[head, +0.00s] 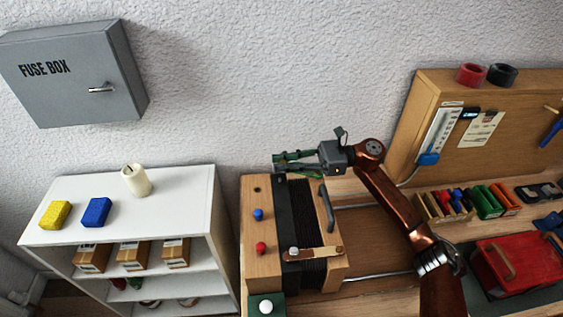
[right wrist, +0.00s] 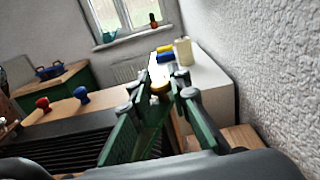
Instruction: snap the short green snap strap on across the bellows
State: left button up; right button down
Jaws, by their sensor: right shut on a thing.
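The bellows (head: 312,215) are black and pleated, set between wooden end blocks of a box. My right gripper (head: 285,162) is over the far end of the box, its fingers closed together. In the right wrist view it is shut on the short green snap strap (right wrist: 152,128), which lies between the green-sided fingers. A brass-coloured knob (right wrist: 160,89) shows at the fingertips; I cannot tell whether it belongs to the strap. The pleats also show at the left of that view (right wrist: 60,150). A tan strap (head: 318,253) crosses the near end of the bellows. My left gripper is not in view.
Blue (head: 258,214) and red (head: 261,248) knobs stand up on the box's left block. A dark handle (head: 326,207) is on its right block. A white shelf (head: 180,205) stands at left. Racks and a red box (head: 520,262) fill the right. The wall is close behind.

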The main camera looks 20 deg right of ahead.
jog(key=c, duration=1.8)
grip_release()
jog(key=v, duration=1.2)
jog(key=shift+c, duration=0.4)
